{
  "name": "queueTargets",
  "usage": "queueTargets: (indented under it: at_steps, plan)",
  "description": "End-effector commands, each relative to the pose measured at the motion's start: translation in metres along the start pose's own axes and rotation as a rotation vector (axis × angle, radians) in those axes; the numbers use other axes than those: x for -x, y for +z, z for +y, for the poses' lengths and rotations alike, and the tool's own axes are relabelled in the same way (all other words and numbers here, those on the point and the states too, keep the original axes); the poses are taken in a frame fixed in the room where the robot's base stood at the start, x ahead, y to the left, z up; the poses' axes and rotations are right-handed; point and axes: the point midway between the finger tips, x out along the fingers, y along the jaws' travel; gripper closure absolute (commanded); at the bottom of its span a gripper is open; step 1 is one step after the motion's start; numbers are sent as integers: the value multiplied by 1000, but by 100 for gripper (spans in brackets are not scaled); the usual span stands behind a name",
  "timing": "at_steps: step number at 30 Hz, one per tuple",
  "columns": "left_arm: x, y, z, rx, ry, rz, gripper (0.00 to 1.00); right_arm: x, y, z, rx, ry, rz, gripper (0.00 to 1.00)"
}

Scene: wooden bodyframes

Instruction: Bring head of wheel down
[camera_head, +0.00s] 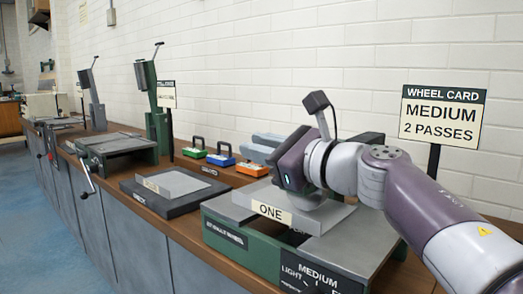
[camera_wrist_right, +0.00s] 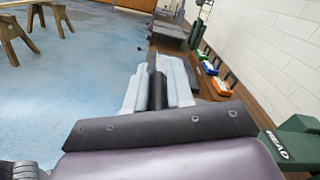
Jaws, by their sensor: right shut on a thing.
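My right gripper shows in the wrist view (camera_wrist_right: 157,82), with pale fingers closed on a dark bar (camera_wrist_right: 157,90) between them. In the head view my right wrist reaches over the near machine, and its fingertips are hidden behind its body. The near machine (camera_head: 240,248) has a green base. A grey panel marked ONE (camera_head: 268,211) lies on top, under my gripper. In the wrist view a green part labelled HEAD (camera_wrist_right: 292,146) stands at the right edge; the rest of the head is mostly hidden by my arm. My left gripper is not in view.
A WHEEL CARD sign (camera_head: 440,113) reading MEDIUM, 2 PASSES stands behind my arm. A dark tray with a grey plate (camera_head: 170,184) sits to the left. Further machines line the bench.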

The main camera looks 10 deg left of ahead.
Motion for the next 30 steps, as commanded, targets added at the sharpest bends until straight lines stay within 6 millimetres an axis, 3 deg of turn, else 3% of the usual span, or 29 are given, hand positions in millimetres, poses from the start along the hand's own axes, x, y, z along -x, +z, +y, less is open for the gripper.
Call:
queueTargets:
  at_steps: [1,5,6,7,8,23,30]
  plan:
    - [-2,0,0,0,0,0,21,-5,-17,8,-16,28,25,100]
    - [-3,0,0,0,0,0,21,-6,-19,9,-16,29,27,100]
    - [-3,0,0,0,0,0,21,-6,-19,9,-17,29,27,72]
    - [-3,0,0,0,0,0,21,-6,-19,9,-17,30,27,62]
    - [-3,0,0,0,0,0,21,-6,-20,9,-17,29,28,59]
    - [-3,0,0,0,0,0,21,-1,-17,6,-16,22,25,59]
    - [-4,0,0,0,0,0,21,41,-14,4,-14,16,23,59]
